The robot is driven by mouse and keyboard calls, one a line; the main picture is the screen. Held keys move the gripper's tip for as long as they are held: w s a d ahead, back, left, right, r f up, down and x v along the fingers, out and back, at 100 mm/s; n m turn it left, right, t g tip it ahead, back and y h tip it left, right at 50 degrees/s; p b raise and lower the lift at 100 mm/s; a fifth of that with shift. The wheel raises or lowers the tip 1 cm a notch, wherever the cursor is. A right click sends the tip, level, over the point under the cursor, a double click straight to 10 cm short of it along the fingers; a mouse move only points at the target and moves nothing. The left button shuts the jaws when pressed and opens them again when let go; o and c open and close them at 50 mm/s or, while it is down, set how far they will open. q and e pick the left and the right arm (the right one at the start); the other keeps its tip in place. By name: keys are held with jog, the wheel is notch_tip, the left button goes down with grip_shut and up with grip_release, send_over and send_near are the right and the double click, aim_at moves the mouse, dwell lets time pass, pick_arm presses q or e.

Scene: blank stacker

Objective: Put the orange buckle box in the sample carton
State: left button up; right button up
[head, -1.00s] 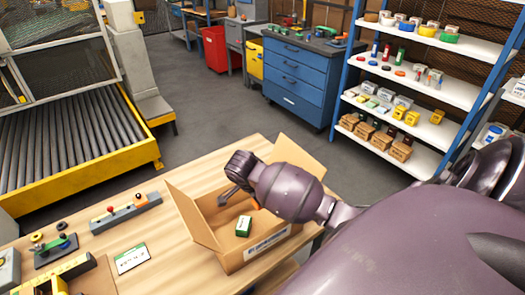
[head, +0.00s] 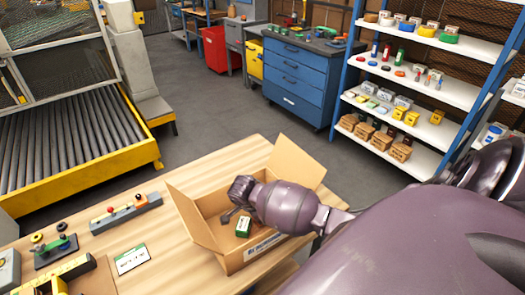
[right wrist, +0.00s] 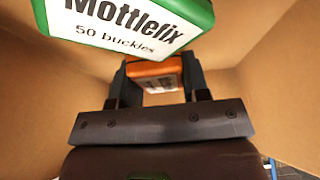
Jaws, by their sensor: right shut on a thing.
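The sample carton (head: 232,262) is an open cardboard box with raised flaps at the table's right side. My right gripper (right wrist: 160,78) is inside the carton, shut on the orange buckle box (right wrist: 152,72), which shows between its fingers in the right wrist view. In the head view my right gripper (head: 228,214) reaches down into the carton and its wrist hides the orange box. I cannot tell whether the orange box touches the carton floor. My left gripper is not in view.
A green and white buckle box (head: 243,226) is in the carton beside my gripper; it looms close in the right wrist view (right wrist: 125,25). A label card (head: 132,258) and a grey rail with knobs (head: 126,211) lie on the wooden table (head: 170,240) to the left.

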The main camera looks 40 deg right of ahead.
jog(key=o, duration=1)
jog(key=shift+f, duration=0.1)
jog(key=v, duration=1.1)
jog(key=shift+w+d, duration=0.15)
jog(key=shift+a+r, duration=0.25)
jog(key=shift+r, duration=0.4)
